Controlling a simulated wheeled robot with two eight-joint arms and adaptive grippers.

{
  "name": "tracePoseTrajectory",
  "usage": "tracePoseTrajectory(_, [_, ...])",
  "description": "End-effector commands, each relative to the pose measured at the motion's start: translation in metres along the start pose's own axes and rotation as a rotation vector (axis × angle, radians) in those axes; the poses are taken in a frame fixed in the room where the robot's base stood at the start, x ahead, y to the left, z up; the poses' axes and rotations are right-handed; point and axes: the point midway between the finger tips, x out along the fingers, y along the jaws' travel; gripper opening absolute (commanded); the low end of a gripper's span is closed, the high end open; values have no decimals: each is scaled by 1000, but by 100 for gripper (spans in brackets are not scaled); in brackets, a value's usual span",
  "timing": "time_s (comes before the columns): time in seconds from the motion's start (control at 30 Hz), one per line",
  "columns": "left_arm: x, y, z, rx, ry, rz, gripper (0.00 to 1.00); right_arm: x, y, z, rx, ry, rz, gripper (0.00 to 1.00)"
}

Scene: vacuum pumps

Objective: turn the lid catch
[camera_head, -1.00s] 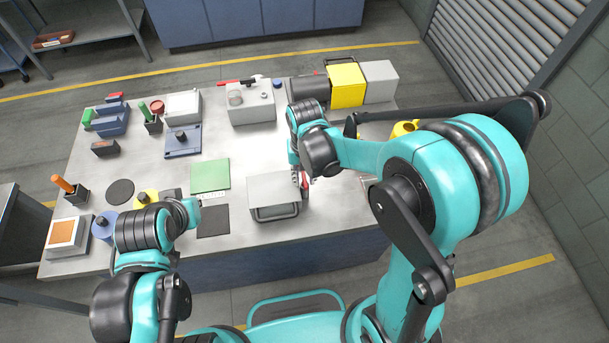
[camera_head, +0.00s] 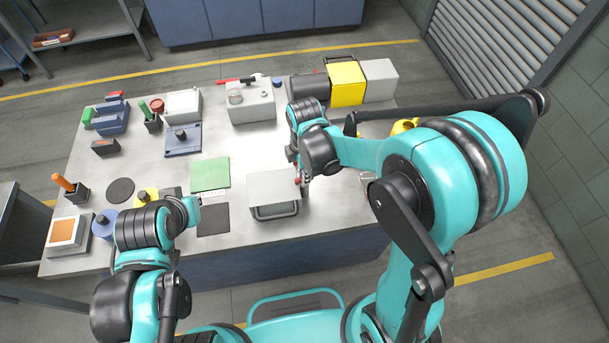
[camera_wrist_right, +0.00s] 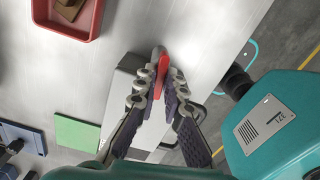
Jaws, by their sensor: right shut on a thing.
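A light grey box with a flat lid (camera_head: 270,187) stands near the front edge of the table, a dark handle (camera_head: 278,211) at its front. The red lid catch (camera_wrist_right: 165,143) is at the box's right side in the head view; only a small red bit shows there. My right gripper (camera_wrist_right: 162,75) is shut on the red catch, its ribbed fingers on either side of it. In the head view the right wrist hides most of that contact. My left gripper (camera_head: 172,193) is low over the table's left part, its fingers too unclear to read.
A green mat (camera_head: 210,174) and a dark mat (camera_head: 213,221) lie left of the box. A red tray (camera_wrist_right: 92,30) shows in the wrist view. A white unit (camera_head: 250,106) and a yellow box (camera_head: 346,86) stand at the back. Bare tabletop lies behind the lidded box.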

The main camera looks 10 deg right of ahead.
Motion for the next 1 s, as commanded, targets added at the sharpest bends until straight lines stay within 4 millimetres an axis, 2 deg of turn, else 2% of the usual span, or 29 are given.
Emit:
tracePoseTrajectory(0.07, [3, 0, 2, 0, 0, 0, 0, 2, 0, 0, 152, 0, -1, 0])
tracePoseTrajectory(0.1, [3, 0, 2, 0, 0, 0, 0, 1, 0, 0, 182, 0, -1, 15])
tracePoseTrajectory(0.17, [2, 0, 2, 0, 0, 0, 0, 0, 0, 0, 174, 0, -1, 30])
tracePoseTrajectory(0.2, [2, 0, 1, 0, 0, 0, 0, 0, 0, 0, 173, 0, -1, 32])
tracePoseTrajectory(0.57, [1, 0, 0, 0, 0, 0, 0, -2, 0, 0, 171, 0, -1, 32])
tracePoseTrajectory(1.0, [-9, 0, -7, 0, 0, 0, 0, -19, -1, 0, 170, 0, -1, 32])
